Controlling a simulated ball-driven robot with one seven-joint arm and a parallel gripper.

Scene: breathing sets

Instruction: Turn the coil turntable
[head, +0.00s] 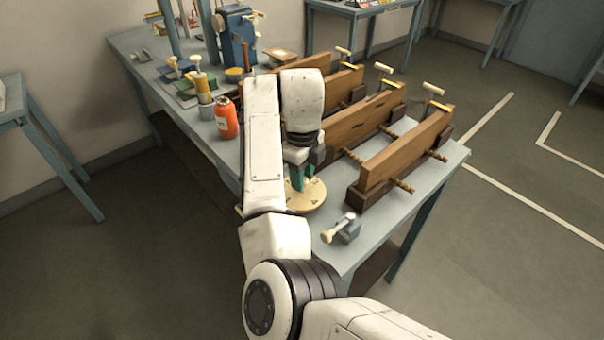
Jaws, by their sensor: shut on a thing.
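The coil turntable (312,199), a round cream disc with small dark marks, lies on the blue-grey bench near its front edge. My arm covers its left part. My gripper (297,184) points down over the disc, with its teal fingers low at the disc's upper left side. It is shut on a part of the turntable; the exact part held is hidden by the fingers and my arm.
Wooden beams in clamps (405,150) stand close on the right of the disc. A small grey lever device (343,229) sits in front. An orange bottle (226,120) and a blue machine (236,42) stand behind, left of my arm. Open floor lies right of the bench.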

